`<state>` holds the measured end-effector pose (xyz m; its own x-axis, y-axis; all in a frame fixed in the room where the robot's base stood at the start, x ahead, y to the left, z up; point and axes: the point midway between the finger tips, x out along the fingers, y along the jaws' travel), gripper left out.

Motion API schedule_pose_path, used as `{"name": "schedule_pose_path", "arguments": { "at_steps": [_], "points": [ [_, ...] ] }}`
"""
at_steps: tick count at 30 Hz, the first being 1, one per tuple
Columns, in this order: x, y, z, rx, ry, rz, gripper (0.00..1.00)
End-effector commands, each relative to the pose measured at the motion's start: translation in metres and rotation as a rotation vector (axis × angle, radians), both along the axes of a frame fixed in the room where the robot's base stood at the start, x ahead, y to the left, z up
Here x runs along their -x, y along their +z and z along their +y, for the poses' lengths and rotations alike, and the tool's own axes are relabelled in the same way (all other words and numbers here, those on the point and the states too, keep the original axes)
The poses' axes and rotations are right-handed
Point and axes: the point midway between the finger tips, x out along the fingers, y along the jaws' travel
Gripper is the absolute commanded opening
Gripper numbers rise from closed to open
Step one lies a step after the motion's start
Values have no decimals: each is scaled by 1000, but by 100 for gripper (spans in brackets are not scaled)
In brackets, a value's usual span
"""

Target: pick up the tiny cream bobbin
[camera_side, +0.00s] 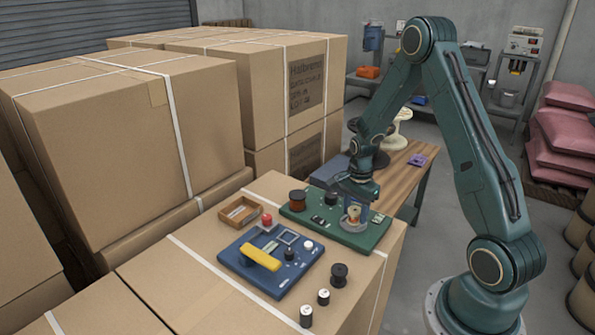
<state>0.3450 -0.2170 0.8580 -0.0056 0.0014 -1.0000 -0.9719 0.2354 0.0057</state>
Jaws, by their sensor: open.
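A tiny cream bobbin (354,212) with a tan middle stands on the green board (339,236), toward its right half. My gripper (355,216) points down from above at this bobbin. Its jaws are open, and the bobbin shows between or just in front of the fingers. I cannot tell whether the fingers touch it. The lower fingers and part of the bobbin overlap in this view.
A copper spool (297,200) and a dark spool (331,198) stand left of my gripper on the green board. A blue board (270,283) with a yellow handle (261,257) lies in front. Several small spools, one black (339,275), stand at the front right. Tall cartons (130,130) rise at the left.

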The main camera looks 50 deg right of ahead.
Motion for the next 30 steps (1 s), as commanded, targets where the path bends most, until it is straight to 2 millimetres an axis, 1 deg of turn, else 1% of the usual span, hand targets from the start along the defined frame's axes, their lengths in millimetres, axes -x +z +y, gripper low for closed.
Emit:
{"name": "schedule_pose_path", "arguments": {
  "at_steps": [16,17,18,20,21,22,23,30],
  "points": [
    [0,-2,0,0,0,0,45],
    [0,-2,0,0,0,0,39],
    [0,-2,0,0,0,0,31],
    [0,-2,0,0,0,0,20],
    [0,-2,0,0,0,0,15],
    [0,-2,0,0,0,-1,15],
    [0,-2,0,0,0,-1,11],
    [0,-1,0,0,0,-1,11]
  ]
}}
